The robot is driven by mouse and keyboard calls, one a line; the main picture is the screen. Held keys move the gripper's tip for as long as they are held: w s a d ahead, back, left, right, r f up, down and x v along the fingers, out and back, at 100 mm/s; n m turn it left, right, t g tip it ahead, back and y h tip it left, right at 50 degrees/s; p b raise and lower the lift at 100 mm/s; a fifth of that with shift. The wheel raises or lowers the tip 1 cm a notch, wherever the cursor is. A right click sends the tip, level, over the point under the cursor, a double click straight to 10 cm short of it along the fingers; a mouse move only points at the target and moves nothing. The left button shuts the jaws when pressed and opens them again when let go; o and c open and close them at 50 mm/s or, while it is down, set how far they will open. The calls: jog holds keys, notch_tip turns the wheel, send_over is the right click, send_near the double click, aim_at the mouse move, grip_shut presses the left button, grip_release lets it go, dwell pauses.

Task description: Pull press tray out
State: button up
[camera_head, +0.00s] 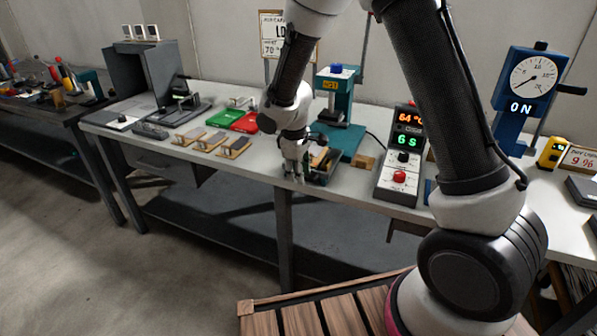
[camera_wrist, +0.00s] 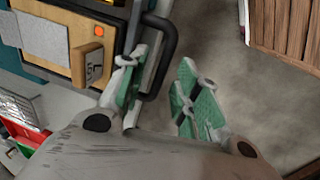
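The press tray (camera_head: 324,177) is a dark tray at the foot of the teal press (camera_head: 336,103), at the table's front edge. In the wrist view it lies at upper left, with a wooden board (camera_wrist: 92,18) on it. Its dark bar handle (camera_wrist: 170,45) sticks out from its front. My gripper (camera_head: 295,172) is beside the tray's front in the head view. In the wrist view my gripper (camera_wrist: 160,75) is open, with green-padded fingers apart on either side of the handle. Contact with the handle cannot be told. My wrist hides part of the tray.
A control box (camera_head: 401,153) with lit numbers stands right of the press. A small wooden block (camera_head: 362,162) lies between them. Green (camera_head: 222,117) and red (camera_head: 244,122) trays and several small boards lie to the left. The floor before the table is clear at left.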

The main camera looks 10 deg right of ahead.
notch_tip(320, 180, up, 12)
jog(key=s+a, duration=0.1)
jog(key=shift+s, duration=0.4)
jog(key=shift+a+f, duration=0.1)
jog(key=s+d+r+m+t, duration=0.1)
jog(key=s+d+r+m, duration=0.2)
jog(key=s+d, duration=0.4)
jog(key=s+d+r+m+t, duration=0.1)
jog(key=s+d+r+m, duration=0.3)
jog(key=s, duration=0.6)
jog(key=s+d+r+m+y, duration=0.1)
jog(key=s+d+r+m, duration=0.3)
jog(key=s+d, duration=0.5)
notch_tip(320, 180, up, 3)
jog(key=shift+s+d+f+t, duration=0.1)
jog(key=shift+s+d+t, duration=0.1)
jog(key=shift+d+t, duration=0.4)
